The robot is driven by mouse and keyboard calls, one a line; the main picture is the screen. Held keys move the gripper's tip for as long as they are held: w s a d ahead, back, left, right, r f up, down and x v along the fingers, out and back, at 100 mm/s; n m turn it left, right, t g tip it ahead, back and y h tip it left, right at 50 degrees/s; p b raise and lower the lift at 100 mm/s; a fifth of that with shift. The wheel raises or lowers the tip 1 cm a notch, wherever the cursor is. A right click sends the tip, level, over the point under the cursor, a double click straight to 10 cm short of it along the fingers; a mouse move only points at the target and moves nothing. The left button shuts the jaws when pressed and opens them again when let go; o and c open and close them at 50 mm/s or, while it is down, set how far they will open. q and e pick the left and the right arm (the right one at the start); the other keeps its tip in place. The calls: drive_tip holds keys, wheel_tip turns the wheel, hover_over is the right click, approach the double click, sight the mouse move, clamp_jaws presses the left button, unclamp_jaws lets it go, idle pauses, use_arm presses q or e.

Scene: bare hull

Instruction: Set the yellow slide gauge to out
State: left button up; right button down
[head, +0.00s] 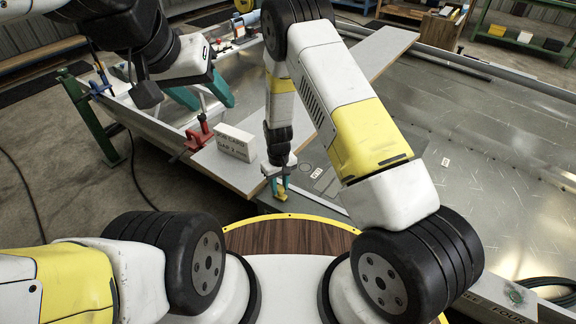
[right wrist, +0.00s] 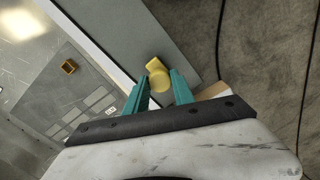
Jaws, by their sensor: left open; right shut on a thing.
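The yellow slide gauge (head: 281,195) shows as a small yellow piece at the near edge of the hull, low in the middle of the head view. In the right wrist view its rounded yellow knob (right wrist: 159,80) sits at the teal fingertips. My right gripper (head: 279,184) points down and is shut on it; the fingers hide part of its sides. I cannot read any in or out mark or tell its setting. My left gripper (head: 207,96) is open and empty, raised over the hull's left side, well away from the gauge.
A white lettered block (head: 236,142) stands on the grey plank (head: 375,52), left of my right gripper. A red clamp (head: 199,136) sits beside it. A small orange square ring (right wrist: 68,67) lies near pale marked patches. The hull floor (head: 490,130) at right is largely clear.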

drive_tip(key=shift+w+a, duration=0.4)
drive_tip(key=shift+a, duration=0.25)
drive_tip(key=shift+w+a, duration=0.35)
drive_tip(key=shift+a, duration=0.3)
drive_tip(key=c, duration=1.1)
unclamp_jaws()
drive_tip(key=shift+o, duration=0.2)
wheel_tip(320, 180, up, 8)
